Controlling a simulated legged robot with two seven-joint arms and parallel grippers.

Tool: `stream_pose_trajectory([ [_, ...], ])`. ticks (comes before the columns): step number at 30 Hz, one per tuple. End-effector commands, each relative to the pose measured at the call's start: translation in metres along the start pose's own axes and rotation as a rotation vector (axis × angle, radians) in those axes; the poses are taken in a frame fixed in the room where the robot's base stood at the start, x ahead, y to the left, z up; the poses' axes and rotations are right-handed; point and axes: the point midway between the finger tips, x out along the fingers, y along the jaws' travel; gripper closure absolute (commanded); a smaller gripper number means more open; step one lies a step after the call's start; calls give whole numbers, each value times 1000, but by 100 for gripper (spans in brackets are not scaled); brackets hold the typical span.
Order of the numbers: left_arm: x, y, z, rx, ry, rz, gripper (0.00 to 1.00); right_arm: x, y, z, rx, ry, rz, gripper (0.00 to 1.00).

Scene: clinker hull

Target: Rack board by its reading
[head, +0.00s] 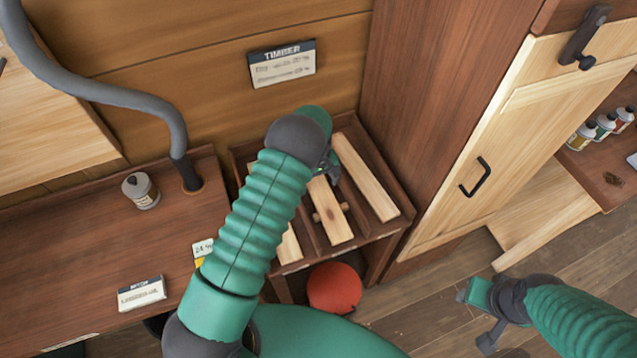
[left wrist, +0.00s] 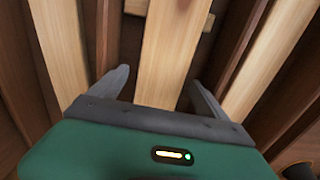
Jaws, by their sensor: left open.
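My left gripper (head: 331,168) is over the timber rack (head: 393,226), mostly hidden behind my forearm in the head view. In the left wrist view its open fingers (left wrist: 157,78) stand on either side of a pale middle board (left wrist: 172,45); contact cannot be told. This middle board (head: 331,212) lies across a small wooden crosspiece (head: 344,207). A right board (head: 366,178) and a left board (head: 289,246), partly hidden by my arm, lie in the rack. A white-and-yellow item with digits (head: 202,249) is partly covered. My right gripper (head: 478,293) is at lower right, its jaws unclear.
A TIMBER sign (head: 283,63) hangs on the wall. The bench (head: 65,255) carries a METER card (head: 142,293) and a lidded jar (head: 140,190). A red ball-like object (head: 334,288) is below the rack. A tall cabinet (head: 440,110) stands right of it. Several bottles (head: 604,126) stand far right.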

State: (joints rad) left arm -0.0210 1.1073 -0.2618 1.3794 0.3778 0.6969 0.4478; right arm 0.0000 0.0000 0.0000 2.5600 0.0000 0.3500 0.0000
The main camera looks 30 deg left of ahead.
Motion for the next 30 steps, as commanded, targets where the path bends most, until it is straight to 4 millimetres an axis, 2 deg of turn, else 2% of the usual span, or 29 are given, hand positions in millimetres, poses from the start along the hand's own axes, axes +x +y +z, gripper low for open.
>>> stream_pose_trajectory([
  [5,-1,0,0,0,0,0,13,0,0,0,0,0,0,59],
  [8,-10,1,-1,0,2,2,13,2,0,0,0,0,0,59],
  [11,-29,1,-1,0,2,3,13,5,0,1,0,0,0,59],
  [22,-134,1,-2,0,3,3,13,16,0,4,0,0,0,59],
  [25,-153,1,-2,0,1,2,13,17,0,4,0,0,0,59],
  [30,-167,1,-1,1,-1,-1,13,17,0,4,0,0,0,59],
])
